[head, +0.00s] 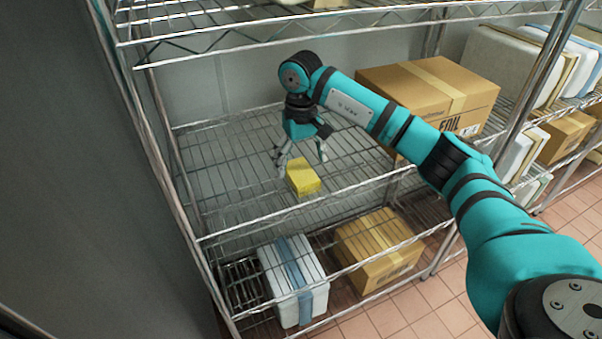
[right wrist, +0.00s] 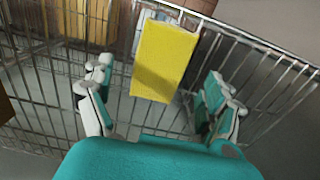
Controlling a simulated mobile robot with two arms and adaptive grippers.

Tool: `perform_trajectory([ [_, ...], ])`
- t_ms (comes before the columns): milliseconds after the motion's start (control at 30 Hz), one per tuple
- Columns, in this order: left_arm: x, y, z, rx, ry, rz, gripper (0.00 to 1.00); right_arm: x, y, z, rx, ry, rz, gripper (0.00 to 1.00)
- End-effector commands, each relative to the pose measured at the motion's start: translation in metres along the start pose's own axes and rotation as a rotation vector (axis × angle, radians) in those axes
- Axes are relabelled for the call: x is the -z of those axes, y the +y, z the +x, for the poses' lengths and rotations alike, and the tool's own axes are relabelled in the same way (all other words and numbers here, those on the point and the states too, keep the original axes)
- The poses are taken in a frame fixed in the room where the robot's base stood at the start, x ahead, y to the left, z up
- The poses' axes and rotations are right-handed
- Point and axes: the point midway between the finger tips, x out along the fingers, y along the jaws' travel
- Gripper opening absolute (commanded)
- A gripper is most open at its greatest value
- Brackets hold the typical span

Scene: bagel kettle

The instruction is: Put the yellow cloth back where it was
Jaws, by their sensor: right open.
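The yellow cloth (head: 303,177) is a small block-like folded piece lying on the middle wire shelf (head: 230,165). My right gripper (head: 301,158) is just above and behind it in the head view, pointing down, with its fingers spread. In the right wrist view the cloth (right wrist: 164,62) shows beyond and between the open fingers of the right gripper (right wrist: 160,112), with clear space on both sides. The fingers do not appear to touch it. My left gripper is in neither view.
A large cardboard box (head: 428,92) stands to the right on the same shelf. Below are a white container with a blue band (head: 293,280) and another cardboard box (head: 378,248). An upper wire shelf (head: 260,38) lies overhead. The middle shelf's left part is bare.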

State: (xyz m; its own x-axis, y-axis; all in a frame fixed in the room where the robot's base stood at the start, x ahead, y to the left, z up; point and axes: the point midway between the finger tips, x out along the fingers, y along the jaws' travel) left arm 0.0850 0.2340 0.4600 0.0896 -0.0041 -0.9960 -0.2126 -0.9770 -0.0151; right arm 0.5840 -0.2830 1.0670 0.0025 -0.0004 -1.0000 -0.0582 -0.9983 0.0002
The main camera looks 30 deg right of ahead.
Motion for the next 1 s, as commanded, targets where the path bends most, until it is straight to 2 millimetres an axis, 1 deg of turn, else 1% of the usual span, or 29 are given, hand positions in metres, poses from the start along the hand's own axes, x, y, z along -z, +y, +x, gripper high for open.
perform_trajectory([
  [33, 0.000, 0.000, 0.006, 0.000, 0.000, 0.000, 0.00, 0.001, 0.000, -0.007, -0.001, 0.004, 0.000, 0.88],
  [133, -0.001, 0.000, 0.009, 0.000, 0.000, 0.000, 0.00, 0.001, 0.000, -0.022, -0.001, 0.003, -0.001, 0.88],
  [300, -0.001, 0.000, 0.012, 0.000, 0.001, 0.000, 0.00, 0.000, 0.000, -0.036, -0.001, 0.000, -0.001, 0.88],
  [867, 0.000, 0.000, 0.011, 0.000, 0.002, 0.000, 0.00, 0.000, 0.000, -0.037, -0.001, -0.001, -0.001, 0.88],
  [1000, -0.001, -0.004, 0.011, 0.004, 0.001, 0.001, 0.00, 0.000, -0.001, -0.036, 0.002, -0.002, 0.001, 0.88],
])
